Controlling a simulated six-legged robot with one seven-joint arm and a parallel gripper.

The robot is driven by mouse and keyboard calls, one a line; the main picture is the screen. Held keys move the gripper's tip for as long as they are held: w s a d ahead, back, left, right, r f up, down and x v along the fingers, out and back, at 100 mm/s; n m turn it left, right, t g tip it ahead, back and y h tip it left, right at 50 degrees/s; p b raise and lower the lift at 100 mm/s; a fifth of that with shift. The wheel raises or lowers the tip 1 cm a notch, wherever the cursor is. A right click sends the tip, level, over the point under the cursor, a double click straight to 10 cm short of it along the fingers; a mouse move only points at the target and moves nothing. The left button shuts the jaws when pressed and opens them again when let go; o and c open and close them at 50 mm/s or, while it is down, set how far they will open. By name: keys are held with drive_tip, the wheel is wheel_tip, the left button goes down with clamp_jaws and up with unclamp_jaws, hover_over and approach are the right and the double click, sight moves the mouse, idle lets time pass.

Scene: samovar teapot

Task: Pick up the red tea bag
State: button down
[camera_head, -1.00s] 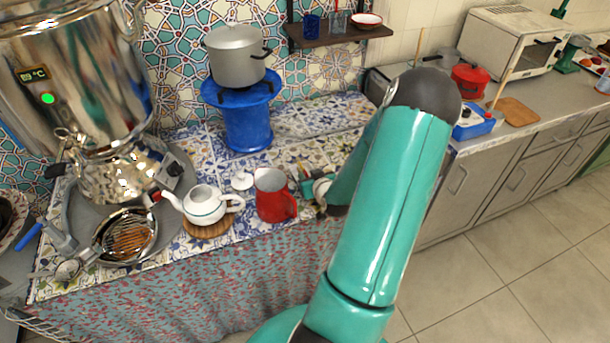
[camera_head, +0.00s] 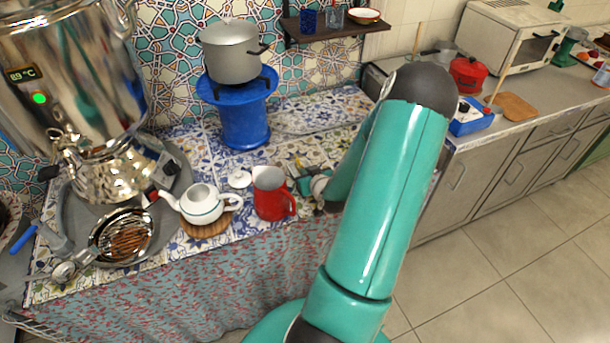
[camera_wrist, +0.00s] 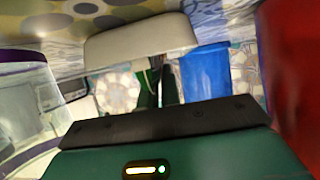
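I cannot make out a red tea bag in either view. My gripper (camera_head: 303,178) is low over the tiled counter, just right of the red jug (camera_head: 268,200) in the head view. It is small there and partly behind my teal arm, so its fingertips are unclear. In the wrist view a large red surface (camera_wrist: 294,70), which looks like the jug, fills the right edge. A pale rounded block (camera_wrist: 140,40) spans the top middle. Narrow dark green shapes (camera_wrist: 150,88) show below it. I cannot tell whether the fingers are apart or hold anything.
A white teapot (camera_head: 202,205) on a wooden trivet and its loose lid (camera_head: 239,179) are left of the jug. A blue stand (camera_head: 245,125) with a grey pot (camera_head: 230,55) is behind. A clear purple-rimmed vessel (camera_wrist: 30,105) is close at left in the wrist view.

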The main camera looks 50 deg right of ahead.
idle(0.3)
wheel_tip(320, 180, up, 10)
idle(0.7)
